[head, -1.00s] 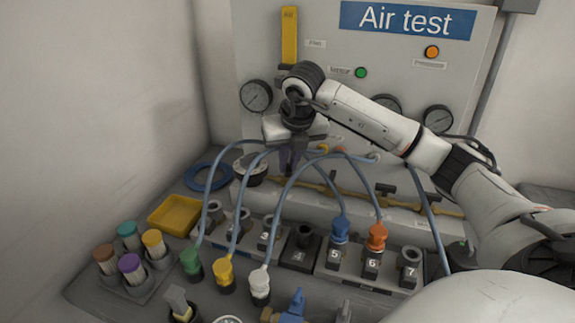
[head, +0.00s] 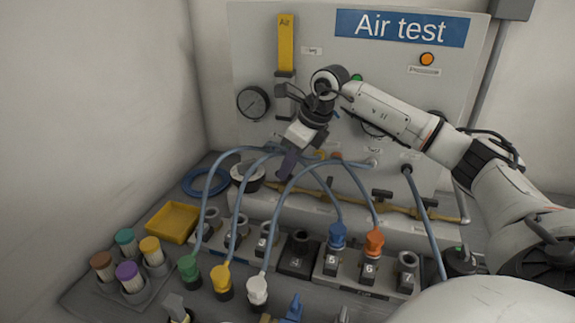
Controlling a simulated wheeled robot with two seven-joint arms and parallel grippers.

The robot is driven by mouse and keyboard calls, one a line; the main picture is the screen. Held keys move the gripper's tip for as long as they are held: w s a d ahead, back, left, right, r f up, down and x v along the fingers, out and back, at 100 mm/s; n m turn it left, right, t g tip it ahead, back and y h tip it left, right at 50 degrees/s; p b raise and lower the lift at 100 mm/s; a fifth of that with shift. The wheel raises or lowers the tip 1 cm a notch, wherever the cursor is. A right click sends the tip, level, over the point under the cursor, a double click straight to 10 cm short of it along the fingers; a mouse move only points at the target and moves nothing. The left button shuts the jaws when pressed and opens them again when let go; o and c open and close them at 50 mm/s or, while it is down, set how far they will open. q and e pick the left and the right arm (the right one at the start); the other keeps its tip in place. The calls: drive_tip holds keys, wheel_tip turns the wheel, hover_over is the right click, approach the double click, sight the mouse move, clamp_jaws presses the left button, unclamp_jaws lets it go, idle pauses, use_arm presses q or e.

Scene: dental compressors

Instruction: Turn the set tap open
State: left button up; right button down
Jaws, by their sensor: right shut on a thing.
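My right gripper (head: 288,165) reaches in from the right and points down at the left part of the brass pipe (head: 345,190) along the foot of the panel. Its dark fingers are shut on a small part there, which looks like the set tap's handle; the fingers hide most of it. The gripper is tilted, with its fingertips down and to the left. Another tap on the pipe, with a dark handle (head: 382,193), shows further right. My left gripper is not in view.
Blue-grey hoses arch close in front of the gripper to numbered sockets (head: 330,265) and coloured plugs. A gauge (head: 253,102) and yellow flow tube (head: 286,45) are on the panel. A yellow tray (head: 172,222) and blue ring (head: 205,182) lie left.

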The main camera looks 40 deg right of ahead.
drive_tip(key=shift+n, duration=0.4)
drive_tip(key=c, duration=1.8)
unclamp_jaws()
drive_tip(key=v, duration=1)
drive_tip(key=shift+d+r, duration=0.15)
drive_tip(key=shift+r, duration=0.05)
